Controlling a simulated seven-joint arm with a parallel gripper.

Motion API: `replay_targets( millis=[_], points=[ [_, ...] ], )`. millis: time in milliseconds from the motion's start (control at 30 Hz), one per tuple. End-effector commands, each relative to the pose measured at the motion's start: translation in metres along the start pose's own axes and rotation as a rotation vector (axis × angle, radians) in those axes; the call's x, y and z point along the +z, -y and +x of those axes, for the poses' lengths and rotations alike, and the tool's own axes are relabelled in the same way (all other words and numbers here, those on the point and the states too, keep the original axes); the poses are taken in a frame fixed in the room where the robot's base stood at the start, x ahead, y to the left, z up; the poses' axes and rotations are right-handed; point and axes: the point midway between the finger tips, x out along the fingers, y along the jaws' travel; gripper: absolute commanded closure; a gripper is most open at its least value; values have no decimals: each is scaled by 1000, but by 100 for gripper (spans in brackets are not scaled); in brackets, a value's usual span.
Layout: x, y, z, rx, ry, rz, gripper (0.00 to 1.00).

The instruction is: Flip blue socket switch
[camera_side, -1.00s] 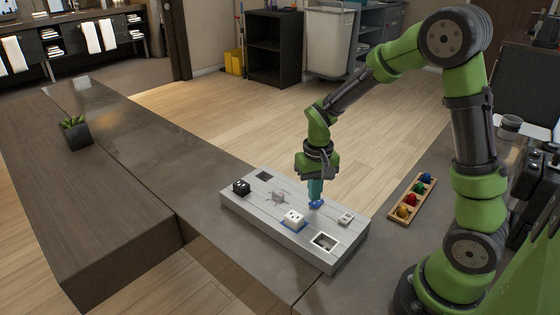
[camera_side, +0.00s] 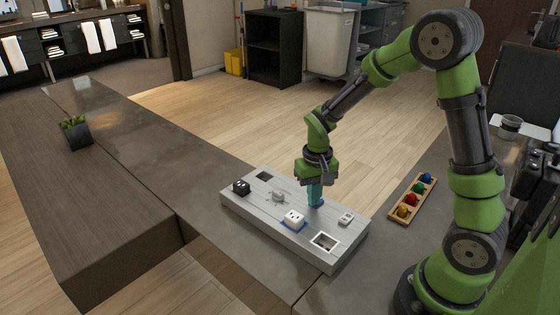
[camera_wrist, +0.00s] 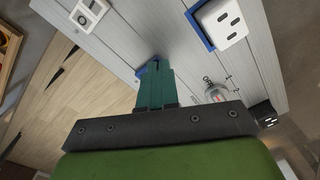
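A blue switch part (camera_side: 317,205) sits on the grey panel (camera_side: 258,212), right behind the white socket. My gripper (camera_side: 315,203) points down at it, with its teal fingertips at or just above the blue part. In the wrist view the teal fingers (camera_wrist: 154,88) show no gap between them, and a bit of the blue part (camera_wrist: 147,69) shows beside their tips. The fingers hide most of it, so I cannot tell its tilt. The white socket (camera_side: 294,217) has a blue base and also shows in the wrist view (camera_wrist: 223,19).
A wooden tray (camera_side: 412,199) with coloured balls lies at the right. A plant pot (camera_side: 77,136) stands far left.

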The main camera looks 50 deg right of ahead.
Motion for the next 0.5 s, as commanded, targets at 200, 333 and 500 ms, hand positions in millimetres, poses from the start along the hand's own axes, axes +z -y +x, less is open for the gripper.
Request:
replay_targets(
  millis=[200, 333, 500],
  points=[
    [0, -1, 1, 1, -1, 0, 100],
    [-1, 0, -7, 0, -4, -1, 100],
    [-1, 0, -21, -1, -3, 0, 100]
  ],
)
